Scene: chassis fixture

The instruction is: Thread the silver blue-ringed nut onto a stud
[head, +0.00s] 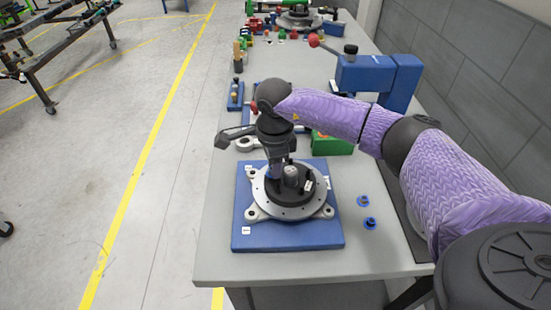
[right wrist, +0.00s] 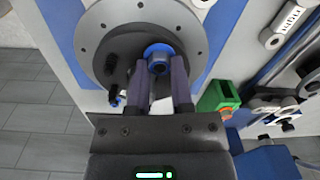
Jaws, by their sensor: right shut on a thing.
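My right gripper (head: 277,170) reaches down over the round grey hub plate (head: 285,211) of the chassis fixture. In the right wrist view its two fingers (right wrist: 160,82) are shut on the silver blue-ringed nut (right wrist: 158,57). The nut is at the inner edge of the plate's dark centre. The fingers hide any stud under it, and I cannot tell whether the nut touches one. Dark studs (right wrist: 113,67) stand to the left of the nut in that view. My left gripper is not in view.
The hub sits on a blue base (head: 290,240) on the grey table (head: 215,262). Two blue-ringed nuts (head: 363,201) (head: 370,223) stand right of the base. A green box (head: 333,146) and a blue stand (head: 366,75) are behind. The table's front right is clear.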

